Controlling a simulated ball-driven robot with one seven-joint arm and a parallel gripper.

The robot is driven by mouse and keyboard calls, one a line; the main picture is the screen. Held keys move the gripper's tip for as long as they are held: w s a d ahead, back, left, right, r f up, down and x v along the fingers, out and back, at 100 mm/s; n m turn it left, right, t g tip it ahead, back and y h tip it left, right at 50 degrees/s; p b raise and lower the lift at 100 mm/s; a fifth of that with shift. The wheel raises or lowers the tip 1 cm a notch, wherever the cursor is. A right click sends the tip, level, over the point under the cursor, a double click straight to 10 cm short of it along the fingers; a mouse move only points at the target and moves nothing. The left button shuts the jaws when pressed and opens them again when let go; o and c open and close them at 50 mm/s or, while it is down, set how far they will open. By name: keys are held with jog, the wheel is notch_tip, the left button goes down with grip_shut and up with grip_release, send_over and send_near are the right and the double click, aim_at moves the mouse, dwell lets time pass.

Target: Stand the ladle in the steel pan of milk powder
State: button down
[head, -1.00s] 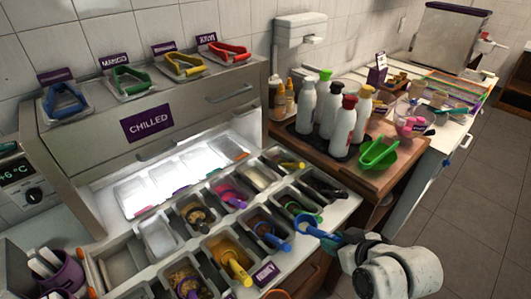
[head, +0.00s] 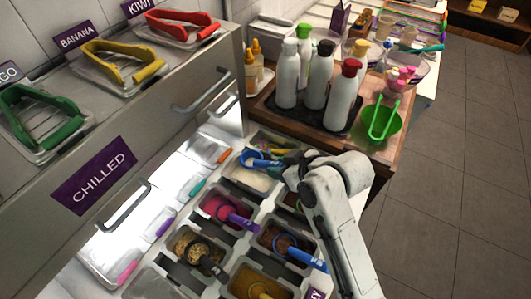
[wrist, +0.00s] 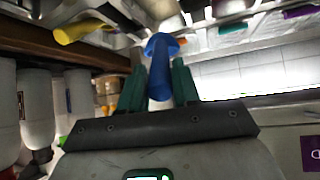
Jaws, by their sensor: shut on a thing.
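The blue ladle (head: 256,157) is held in my gripper (head: 280,165), and its blue handle (wrist: 160,75) shows between the two green fingers (wrist: 159,85) in the wrist view. In the head view the ladle's bowl end is at the far edge of the steel pan of white milk powder (head: 246,180), over it or just above. I cannot tell whether it touches the powder. My gripper and wrist cover the right side of that area.
Several topping pans with coloured scoops surround it, including one with a purple-handled scoop (head: 232,214) in front. The chilled cabinet (head: 150,150) stands at left. White bottles (head: 343,95) and a green bowl (head: 381,124) stand on the wooden board behind right.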

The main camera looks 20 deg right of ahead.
jog(key=shift+w, duration=0.1)
jog(key=shift+f+b, duration=3.05)
jog(key=shift+f, duration=0.4)
jog(key=shift+r+p, duration=0.1)
jog(key=shift+p, duration=0.3)
jog(key=shift+f, duration=1.35)
dwell(0.9)
jog(key=shift+c, duration=1.6)
grip_release()
